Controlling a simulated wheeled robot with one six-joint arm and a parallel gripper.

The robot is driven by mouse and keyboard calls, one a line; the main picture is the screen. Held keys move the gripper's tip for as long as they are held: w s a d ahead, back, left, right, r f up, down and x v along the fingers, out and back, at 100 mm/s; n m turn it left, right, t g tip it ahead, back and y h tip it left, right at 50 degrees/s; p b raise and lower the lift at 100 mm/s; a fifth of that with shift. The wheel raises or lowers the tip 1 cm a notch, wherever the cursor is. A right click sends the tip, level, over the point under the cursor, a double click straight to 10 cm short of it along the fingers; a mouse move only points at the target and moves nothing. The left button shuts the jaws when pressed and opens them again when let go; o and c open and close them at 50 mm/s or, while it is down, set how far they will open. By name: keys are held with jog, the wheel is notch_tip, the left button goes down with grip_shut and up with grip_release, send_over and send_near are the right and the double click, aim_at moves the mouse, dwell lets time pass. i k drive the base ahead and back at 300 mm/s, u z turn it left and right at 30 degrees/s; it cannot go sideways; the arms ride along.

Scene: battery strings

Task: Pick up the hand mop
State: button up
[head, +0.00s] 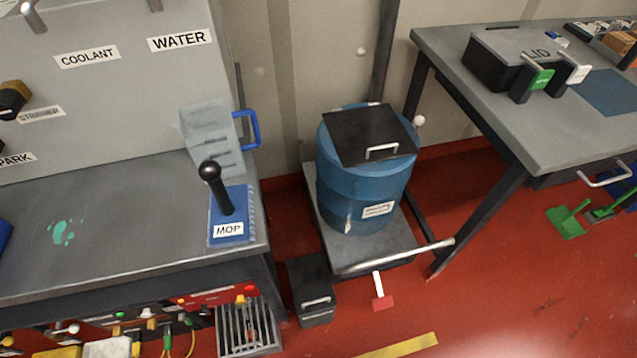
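The hand mop (231,227) is a blue flat pad labelled MOP with an upright black handle topped by a round black knob (210,171). It sits near the right end of the grey bench top (130,215) in the head view. The handle leans a little to the left. A clear jug (207,135) with a blue handle stands just behind it and is partly overlapped by the knob. My gripper is not in view.
A teal spill (62,232) lies on the bench to the left. A grey cabinet (110,95) labelled COOLANT and WATER rises behind. A blue drum (362,190) stands on a trolley to the right. Another table (480,110) holds a LID box (520,58). Red floor is open at front right.

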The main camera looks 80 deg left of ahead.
aim_at(230, 222)
jog(key=i, duration=0.9)
jog(key=u, duration=3.65)
